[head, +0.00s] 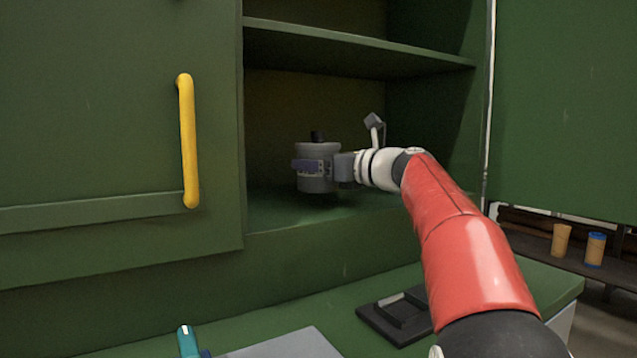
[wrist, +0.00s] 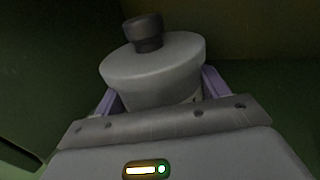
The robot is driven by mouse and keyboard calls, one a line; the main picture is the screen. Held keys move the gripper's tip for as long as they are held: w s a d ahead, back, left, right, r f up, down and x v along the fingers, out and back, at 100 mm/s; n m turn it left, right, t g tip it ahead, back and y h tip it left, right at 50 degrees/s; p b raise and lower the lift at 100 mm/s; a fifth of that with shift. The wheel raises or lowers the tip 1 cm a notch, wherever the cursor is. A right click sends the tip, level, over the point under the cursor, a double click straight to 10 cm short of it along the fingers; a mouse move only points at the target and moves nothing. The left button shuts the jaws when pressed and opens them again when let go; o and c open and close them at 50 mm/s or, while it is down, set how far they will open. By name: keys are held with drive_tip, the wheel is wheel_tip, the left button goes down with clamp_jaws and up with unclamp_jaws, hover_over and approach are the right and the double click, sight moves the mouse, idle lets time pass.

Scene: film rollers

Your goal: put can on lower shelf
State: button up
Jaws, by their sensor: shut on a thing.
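The can (head: 319,154) is a grey cylinder with a dark knob on top. It is upright inside the open green cabinet, over the lower shelf (head: 275,208). A dark shadow lies below it, and I cannot tell for sure whether its base touches the shelf. My gripper (head: 309,166) reaches in from the right and is shut on the can, with a finger across its front. In the wrist view the can (wrist: 152,72) stands between the two purple fingers. Its lower part is hidden behind the gripper body.
The upper shelf (head: 350,48) runs above the can. A closed door with a yellow handle (head: 188,140) is at the left, and an open green door (head: 565,100) at the right. A black object (head: 395,318) lies on the green counter below. Two cups (head: 595,249) stand far right.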

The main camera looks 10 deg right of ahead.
wheel_tip(320, 180, down, 3)
drive_tip(key=shift+r+b, duration=0.2)
drive_tip(key=shift+b, duration=0.2)
drive_tip(key=o, duration=1.1)
drive_tip(key=shift+f, duration=0.1)
drive_tip(key=shift+o, duration=0.2)
drive_tip(key=shift+d, duration=0.1)
drive_tip(key=v, duration=1.2)
drive_tip(key=shift+b, duration=0.35)
